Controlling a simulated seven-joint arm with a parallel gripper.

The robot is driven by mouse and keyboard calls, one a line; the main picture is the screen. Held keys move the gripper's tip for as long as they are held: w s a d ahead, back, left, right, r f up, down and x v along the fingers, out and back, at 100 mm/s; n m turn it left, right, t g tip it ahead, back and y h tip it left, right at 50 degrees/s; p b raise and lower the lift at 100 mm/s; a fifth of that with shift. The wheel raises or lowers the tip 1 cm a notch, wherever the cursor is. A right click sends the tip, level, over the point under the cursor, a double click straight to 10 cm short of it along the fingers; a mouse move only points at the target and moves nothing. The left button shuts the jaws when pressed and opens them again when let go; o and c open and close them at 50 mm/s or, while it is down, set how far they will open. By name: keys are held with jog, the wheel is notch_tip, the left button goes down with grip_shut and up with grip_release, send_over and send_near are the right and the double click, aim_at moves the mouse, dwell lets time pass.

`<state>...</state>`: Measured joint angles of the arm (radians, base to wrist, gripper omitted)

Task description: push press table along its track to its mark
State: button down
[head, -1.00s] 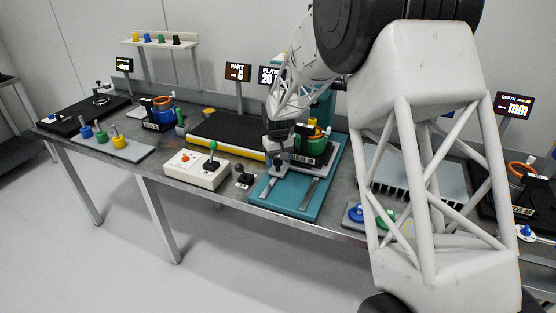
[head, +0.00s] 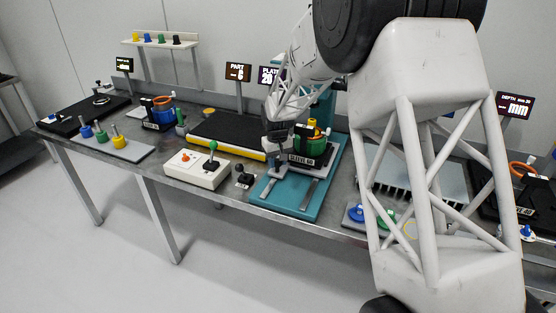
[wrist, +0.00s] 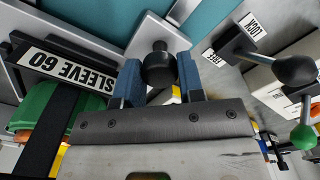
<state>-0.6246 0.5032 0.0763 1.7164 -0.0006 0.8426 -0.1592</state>
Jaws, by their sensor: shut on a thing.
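The press table (head: 318,172) is a grey plate on a teal base (head: 288,206) with two metal rails. It carries a black fixture labelled SLEEVE 60 (head: 301,160) with a green and orange part in it. A black round knob (wrist: 159,64) stands on the grey plate (wrist: 150,38) in the wrist view. My gripper (wrist: 159,82) has its blue fingers on both sides of the knob and is shut on it. In the head view my gripper (head: 279,155) is at the plate's left front corner. I cannot make out the mark.
A control box (head: 197,168) with a green-topped lever stands left of the base. A small black lever (head: 244,177), labelled LOCK and FREE in the wrist view (wrist: 240,45), is between them. The rails in front of the press table are clear.

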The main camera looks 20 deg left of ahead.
jog(key=s, duration=2.1)
jog(key=shift+s, duration=0.4)
jog(key=shift+f, duration=0.1)
jog(key=c, duration=0.9)
grip_release()
jog(key=shift+s, duration=0.1)
jog(key=shift+o, duration=0.8)
jog(key=shift+r, duration=0.2)
notch_tip(320, 180, up, 8)
jog(key=shift+f, duration=0.25)
jog(key=shift+d+r, duration=0.1)
